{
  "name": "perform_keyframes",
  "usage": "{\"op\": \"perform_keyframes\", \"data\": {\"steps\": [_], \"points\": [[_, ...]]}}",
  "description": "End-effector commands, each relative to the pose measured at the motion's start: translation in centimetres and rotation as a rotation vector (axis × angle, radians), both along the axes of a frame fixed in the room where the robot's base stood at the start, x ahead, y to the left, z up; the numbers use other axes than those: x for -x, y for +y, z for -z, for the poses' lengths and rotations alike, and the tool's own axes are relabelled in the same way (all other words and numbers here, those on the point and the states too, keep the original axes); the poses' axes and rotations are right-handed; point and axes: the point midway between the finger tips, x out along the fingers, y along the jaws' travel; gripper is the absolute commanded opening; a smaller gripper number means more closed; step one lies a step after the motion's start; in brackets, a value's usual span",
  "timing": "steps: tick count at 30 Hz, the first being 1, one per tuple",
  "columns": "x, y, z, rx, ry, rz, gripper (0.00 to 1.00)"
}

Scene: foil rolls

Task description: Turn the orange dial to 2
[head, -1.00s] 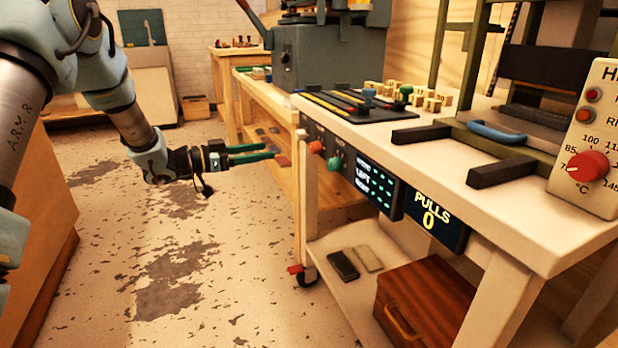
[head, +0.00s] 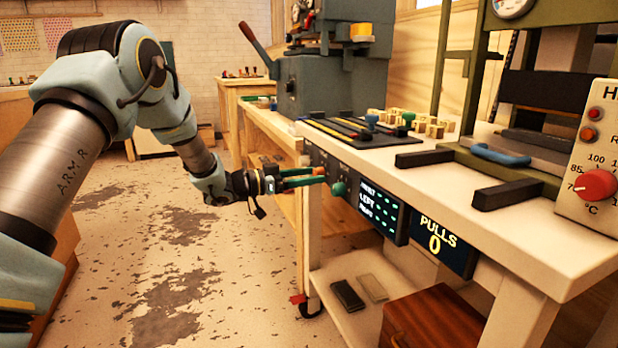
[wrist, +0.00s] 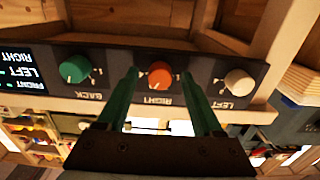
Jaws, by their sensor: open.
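The orange dial (wrist: 160,75) sits in the middle of a dark panel (wrist: 115,60) on the bench's front edge, in the wrist view. The word RIGHT is by it, upside down. Its setting is too small to read. My gripper (wrist: 158,76) is open, with one green finger on each side of the orange dial. I cannot tell whether the fingers touch it. In the head view my gripper (head: 321,175) is at the panel, and the orange dial (head: 319,171) shows at its fingertips.
A green dial (wrist: 74,69) and a white dial (wrist: 238,82) flank the orange one. A lit display (head: 380,207) and a PULLS counter reading 0 (head: 436,242) are on the bench front. The white bench top (head: 455,182) is above. Open floor lies left of the bench.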

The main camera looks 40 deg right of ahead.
Motion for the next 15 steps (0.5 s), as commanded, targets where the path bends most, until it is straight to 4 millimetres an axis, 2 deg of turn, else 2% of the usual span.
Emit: {"op": "perform_keyframes", "data": {"steps": [6,15], "points": [[-0.01,-0.02,0.00,0.000,0.000,-0.001,0.68],[-0.03,0.01,0.00,0.000,0.000,-0.001,0.35]]}}
